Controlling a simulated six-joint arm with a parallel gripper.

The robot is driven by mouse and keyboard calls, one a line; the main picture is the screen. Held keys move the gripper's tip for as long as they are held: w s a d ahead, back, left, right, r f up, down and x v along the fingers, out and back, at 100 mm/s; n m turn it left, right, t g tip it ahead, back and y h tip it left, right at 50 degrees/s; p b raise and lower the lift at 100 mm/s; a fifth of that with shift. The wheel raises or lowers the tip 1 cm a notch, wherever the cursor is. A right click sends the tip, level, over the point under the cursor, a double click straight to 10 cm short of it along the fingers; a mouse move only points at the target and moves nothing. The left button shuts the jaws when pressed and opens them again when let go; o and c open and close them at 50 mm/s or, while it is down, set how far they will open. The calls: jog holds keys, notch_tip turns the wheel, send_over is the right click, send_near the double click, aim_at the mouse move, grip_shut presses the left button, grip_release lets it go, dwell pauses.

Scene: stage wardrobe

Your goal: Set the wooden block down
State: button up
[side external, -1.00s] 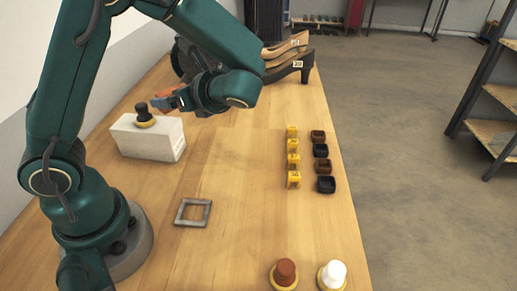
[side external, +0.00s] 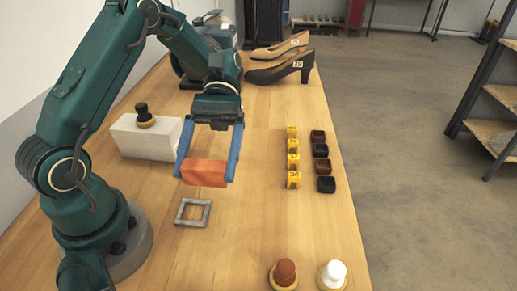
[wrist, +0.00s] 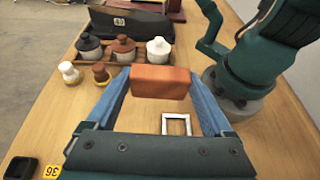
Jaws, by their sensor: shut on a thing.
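The wooden block (side external: 205,173) is orange-brown and box-shaped. My gripper (side external: 206,176) is shut on it, with a blue finger at each end of the block. The block is held in the air above the table, and it also shows between the fingers in the wrist view (wrist: 160,82). A grey square frame (side external: 178,212) lies flat on the table. In the side view it is just below and in front of the block; in the wrist view (wrist: 188,124) it shows empty between the fingers.
A white box (side external: 147,138) with a black-knobbed stopper stands at left. Yellow number tags (side external: 293,180) and dark small containers (side external: 326,184) line the right. Shoes (side external: 282,67) stand at the back. Brown (side external: 285,272) and white (side external: 332,273) knobbed pieces stand at the front edge. Bare wood surrounds the frame.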

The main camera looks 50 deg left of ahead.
jog(key=shift+d+f, duration=0.2)
jog(key=shift+d, duration=0.2)
send_over(238, 269)
notch_tip(238, 269, down, 7)
jog(key=shift+s+r, duration=0.1)
jog(key=shift+r, duration=0.1)
jog(key=shift+t, duration=0.3)
jog(key=shift+f, duration=2)
jog(key=shift+f, duration=0.1)
jog(key=o, duration=1.1)
